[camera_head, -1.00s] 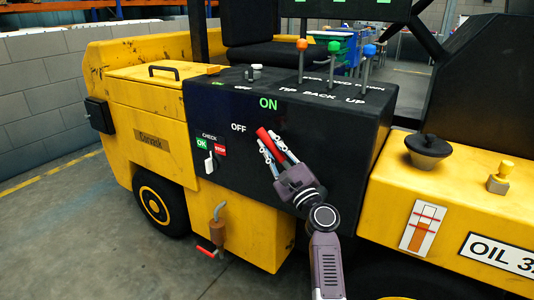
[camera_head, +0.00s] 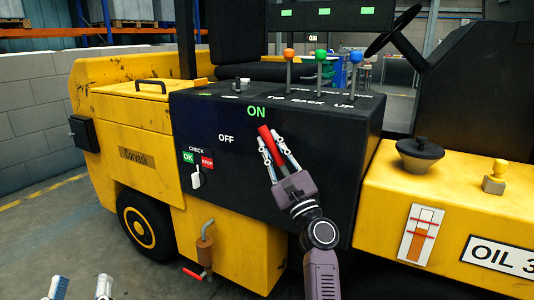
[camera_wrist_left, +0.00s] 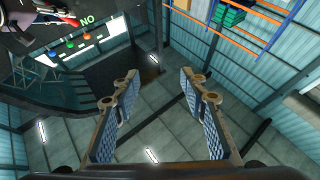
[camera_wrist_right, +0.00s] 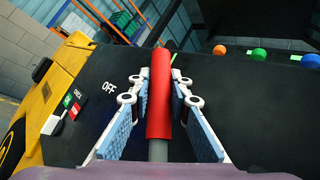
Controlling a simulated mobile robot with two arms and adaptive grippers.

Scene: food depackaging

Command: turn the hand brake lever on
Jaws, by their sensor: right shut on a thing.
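The hand brake lever has a red handle (camera_head: 266,139) on the dark side panel (camera_head: 330,180) of the yellow vehicle. Its tip points up toward the green ON label (camera_head: 256,112), leaning slightly left; the white OFF label (camera_head: 226,139) is to its left. My right gripper (camera_head: 273,146) is shut on the handle, with a finger on each side. In the right wrist view the red handle (camera_wrist_right: 160,95) runs upright between the fingers, with its grey shaft below. My left gripper (camera_head: 82,288) is open and empty at the bottom left, away from the vehicle.
Levers with orange (camera_head: 289,53), green (camera_head: 321,54) and blue (camera_head: 355,57) knobs stand on top of the panel. A check switch (camera_head: 196,179) is left of the lever. A pipe with a red handle (camera_head: 193,273) is below. The floor at lower left is clear.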

